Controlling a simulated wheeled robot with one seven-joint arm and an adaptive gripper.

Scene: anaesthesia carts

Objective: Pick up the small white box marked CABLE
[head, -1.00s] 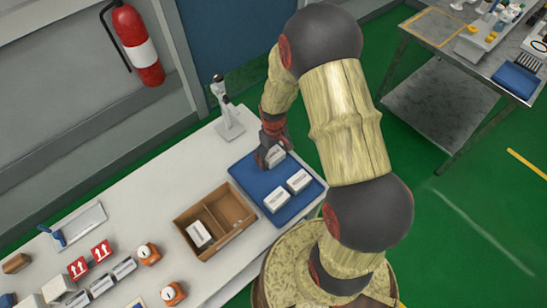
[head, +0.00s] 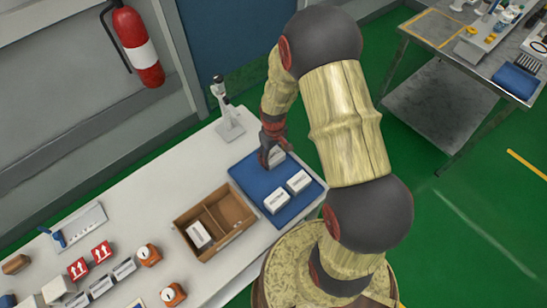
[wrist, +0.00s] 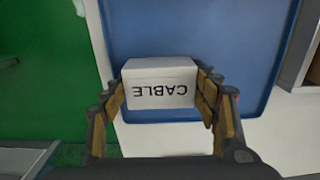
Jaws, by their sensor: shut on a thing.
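The small white box marked CABLE (wrist: 160,90) is between the two fingers of my gripper (wrist: 163,100) in the wrist view, its lettering upside down there. My gripper is shut on it, with a finger against each side. In the head view my gripper (head: 270,158) is over the far part of the blue tray (head: 243,178), and the CABLE box (head: 276,156) is partly hidden by the fingers. I cannot tell whether the box still touches the tray.
Two other white boxes, one left (head: 276,200) and one right (head: 299,181), lie on the blue tray. A brown divided box (head: 183,223) holding a white box stands left of it.

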